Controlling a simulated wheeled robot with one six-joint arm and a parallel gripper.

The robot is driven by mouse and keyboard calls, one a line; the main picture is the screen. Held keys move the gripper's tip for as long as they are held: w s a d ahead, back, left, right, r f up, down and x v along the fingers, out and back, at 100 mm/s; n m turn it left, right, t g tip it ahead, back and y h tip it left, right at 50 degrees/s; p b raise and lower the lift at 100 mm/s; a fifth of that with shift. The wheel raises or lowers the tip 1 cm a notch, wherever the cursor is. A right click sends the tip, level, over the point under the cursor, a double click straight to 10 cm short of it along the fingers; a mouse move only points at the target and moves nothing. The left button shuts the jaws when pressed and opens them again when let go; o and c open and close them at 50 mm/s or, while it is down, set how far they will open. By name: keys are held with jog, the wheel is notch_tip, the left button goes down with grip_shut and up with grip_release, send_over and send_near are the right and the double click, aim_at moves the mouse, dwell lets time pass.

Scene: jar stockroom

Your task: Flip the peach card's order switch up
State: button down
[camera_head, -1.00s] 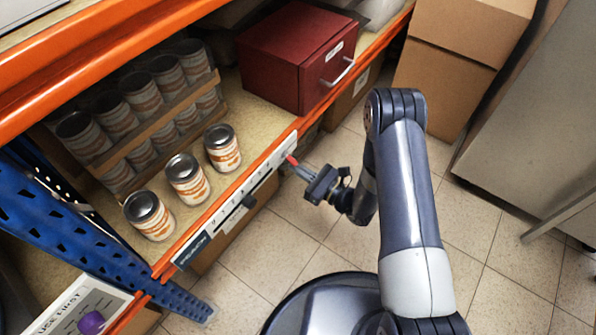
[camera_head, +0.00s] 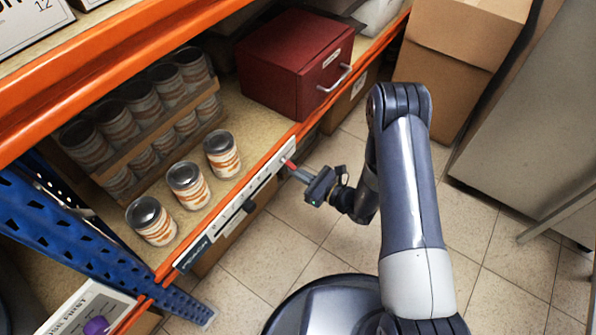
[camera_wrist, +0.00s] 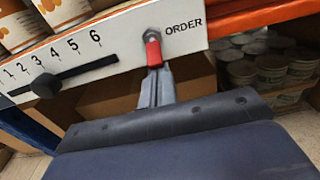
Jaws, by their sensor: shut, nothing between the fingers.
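The peach card (camera_head: 232,212) is a white strip along the shelf's orange front edge, with a dark name label at its near end. In the wrist view the card (camera_wrist: 110,38) shows numbers, a black slider knob (camera_wrist: 45,85) below 2 and 3, and the word ORDER. The order switch (camera_wrist: 153,50) is a red-sleeved lever hanging down from a metal nut; it also shows in the head view (camera_head: 289,164). My gripper (camera_wrist: 155,72) is shut and empty, its fingertips right at the lever's lower end. I cannot tell whether they touch.
Three jars (camera_head: 188,185) stand on the shelf behind the card, with a rack of several more jars (camera_head: 130,120) behind. A dark red box (camera_head: 290,62) with a handle sits further along. Cardboard boxes (camera_head: 460,60) stand at the back right. The tiled floor (camera_head: 245,285) in front is clear.

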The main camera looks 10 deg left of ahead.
aim_at(292, 165)
jog(key=r+h+p, duration=0.1)
jog(key=p, duration=0.1)
jog(key=r+g+h+p, duration=0.1)
jog(key=r+h+p, duration=0.1)
jog(key=shift+s+d+h, duration=0.1)
jog(key=shift+d+h, duration=0.1)
jog(key=shift+h, duration=0.1)
jog(key=shift+d+f+g, duration=0.1)
jog(key=shift+f+g, duration=0.2)
jog(key=shift+f, duration=0.1)
jog(key=shift+r, duration=0.2)
jog(key=shift+r+p, duration=0.45)
jog(key=shift+r, duration=0.15)
jog(key=shift+f, duration=0.1)
